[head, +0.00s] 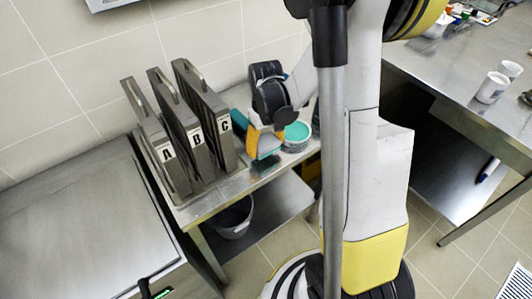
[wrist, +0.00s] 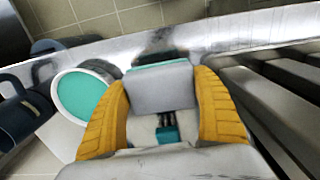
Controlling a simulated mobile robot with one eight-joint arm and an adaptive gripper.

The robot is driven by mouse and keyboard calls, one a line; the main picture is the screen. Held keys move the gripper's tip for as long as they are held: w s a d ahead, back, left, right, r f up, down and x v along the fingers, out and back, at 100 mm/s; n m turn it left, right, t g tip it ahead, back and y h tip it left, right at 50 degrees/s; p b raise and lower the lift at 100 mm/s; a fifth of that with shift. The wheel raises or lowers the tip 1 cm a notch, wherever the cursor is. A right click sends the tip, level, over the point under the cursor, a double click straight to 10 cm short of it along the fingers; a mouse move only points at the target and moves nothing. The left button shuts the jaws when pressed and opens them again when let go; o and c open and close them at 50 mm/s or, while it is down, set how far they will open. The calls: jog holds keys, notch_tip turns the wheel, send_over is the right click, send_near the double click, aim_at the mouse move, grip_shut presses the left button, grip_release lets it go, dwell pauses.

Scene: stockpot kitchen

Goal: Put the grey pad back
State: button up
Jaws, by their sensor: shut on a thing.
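My gripper (wrist: 163,100) has orange fingers and is shut on the grey pad (wrist: 160,90), a small grey block with a teal strip along its far edge. In the head view my gripper (head: 265,138) points down above the metal side table, just right of the upright slabs. The pad's teal part (head: 268,143) shows between the fingers there. A dark patch (head: 264,166) lies on the table below the gripper; it also shows in the wrist view (wrist: 160,58) beyond the pad. I cannot tell whether the pad touches the table.
Upright slabs marked A, B and C (head: 192,140) stand close left of my gripper. A bucket (head: 234,217) is below.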

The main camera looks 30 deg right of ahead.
aim_at(266, 152)
jog(key=shift+f+b, duration=0.5)
jog(key=shift+f, duration=1.05)
jog(key=shift+f, duration=0.15)
jog(key=o, duration=0.8)
